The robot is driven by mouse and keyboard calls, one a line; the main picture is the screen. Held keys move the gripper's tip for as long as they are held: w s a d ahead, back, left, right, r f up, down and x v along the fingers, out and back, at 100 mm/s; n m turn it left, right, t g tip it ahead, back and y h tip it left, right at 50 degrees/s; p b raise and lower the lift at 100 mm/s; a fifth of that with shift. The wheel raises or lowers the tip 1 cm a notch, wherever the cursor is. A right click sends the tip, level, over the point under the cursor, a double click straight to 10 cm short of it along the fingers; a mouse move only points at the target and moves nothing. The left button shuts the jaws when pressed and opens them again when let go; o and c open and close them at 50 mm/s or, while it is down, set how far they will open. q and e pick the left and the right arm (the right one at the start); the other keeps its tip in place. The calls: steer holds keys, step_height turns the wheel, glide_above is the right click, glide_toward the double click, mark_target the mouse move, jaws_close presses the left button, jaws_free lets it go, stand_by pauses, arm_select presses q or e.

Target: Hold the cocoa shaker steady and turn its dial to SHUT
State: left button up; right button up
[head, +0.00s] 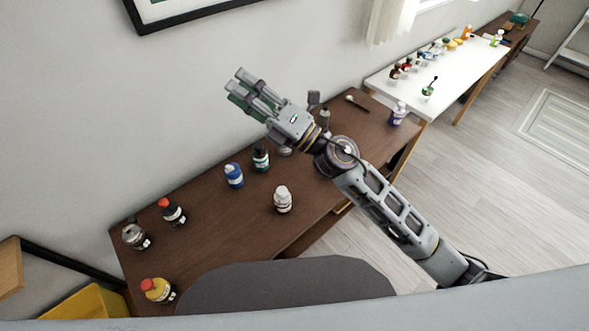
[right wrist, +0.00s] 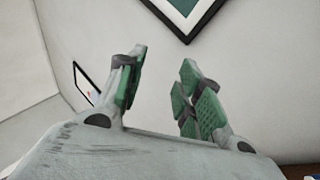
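I cannot tell which container is the cocoa shaker; no dial or lettering is readable. A grey jar with a dark top (head: 134,235) stands at the left end of the brown desk (head: 205,258). A grey container (head: 323,117) stands partly behind my right arm. My right gripper (head: 246,88) is raised above the back of the desk, in front of the wall. In the right wrist view its green-padded fingers (right wrist: 160,92) are apart with nothing between them. My left gripper is not in view.
The desk also holds a red-capped bottle (head: 172,212), a blue one (head: 234,176), a dark green one (head: 261,157), a white one (head: 283,200), a yellow one (head: 157,290) and a purple one (head: 398,114). A grey chair back (head: 285,288) stands at the front edge.

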steer(key=s+a+f+n+g+h, duration=0.3)
steer(key=f+n+g, duration=0.3)
steer(key=f+n, duration=0.15)
steer(key=s+a+f+n+g+h, duration=0.2)
steer(key=s+f+n+g, duration=0.1)
steer(key=f+n+g, duration=0.45)
steer(key=w+d+f+n+h, duration=0.2)
steer(key=d+f+h, duration=0.3)
steer(key=d, duration=0.2)
steer(key=w+d+f+n+t+h, duration=0.1)
steer(key=w+d+f+n+h, duration=0.1)
steer(key=d+f+h, duration=0.3)
steer(key=w+d+f, duration=0.1)
steer(key=d, duration=0.1)
steer(key=shift+w+d+h, duration=0.3)
steer(key=shift+d+h, duration=0.1)
steer(key=shift+t, duration=0.25)
